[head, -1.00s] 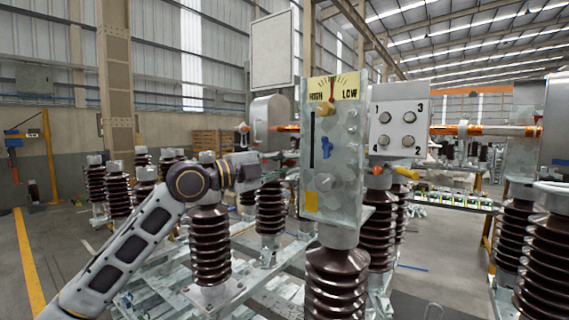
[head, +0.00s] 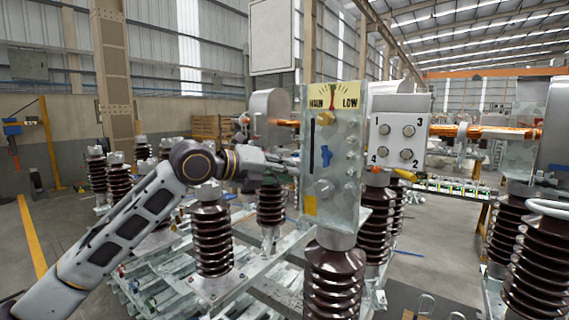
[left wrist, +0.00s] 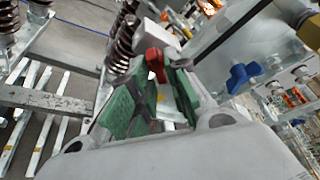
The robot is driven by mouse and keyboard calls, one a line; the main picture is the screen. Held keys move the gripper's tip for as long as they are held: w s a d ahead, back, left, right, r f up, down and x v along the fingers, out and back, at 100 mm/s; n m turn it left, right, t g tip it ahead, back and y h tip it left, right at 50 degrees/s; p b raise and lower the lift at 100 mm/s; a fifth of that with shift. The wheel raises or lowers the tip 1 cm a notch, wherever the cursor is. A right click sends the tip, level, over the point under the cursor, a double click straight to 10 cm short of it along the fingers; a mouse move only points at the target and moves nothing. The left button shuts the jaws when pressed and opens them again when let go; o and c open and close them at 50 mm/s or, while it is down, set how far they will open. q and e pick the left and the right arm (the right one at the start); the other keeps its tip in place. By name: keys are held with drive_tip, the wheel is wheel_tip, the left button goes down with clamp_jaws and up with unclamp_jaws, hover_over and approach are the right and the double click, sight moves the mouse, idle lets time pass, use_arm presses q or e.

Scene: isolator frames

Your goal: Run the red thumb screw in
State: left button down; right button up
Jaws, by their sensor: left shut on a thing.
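The red thumb screw (left wrist: 155,64) shows in the left wrist view between the green-padded fingers of my left gripper (left wrist: 160,84), which is shut on it. My right gripper does not show.
Brown ribbed insulators (head: 335,280) stand below and around. Metal slats (left wrist: 45,97) lie below the gripper.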

use_arm(q)
drive_tip(key=m+y+p, duration=0.1)
drive_tip(key=m, duration=0.1)
drive_tip(key=m+y+p, duration=0.1)
drive_tip(key=m, duration=0.1)
drive_tip(key=m+t+y+p, duration=0.1)
drive_tip(key=m, duration=0.1)
drive_tip(key=shift+f+y, duration=0.3)
idle(0.4)
drive_tip(key=c, duration=1.7)
unclamp_jaws()
drive_tip(key=shift+w+a, duration=0.1)
drive_tip(key=shift+r+t, duration=0.1)
drive_tip(key=shift+t, duration=0.2)
drive_tip(key=shift+r, duration=0.1)
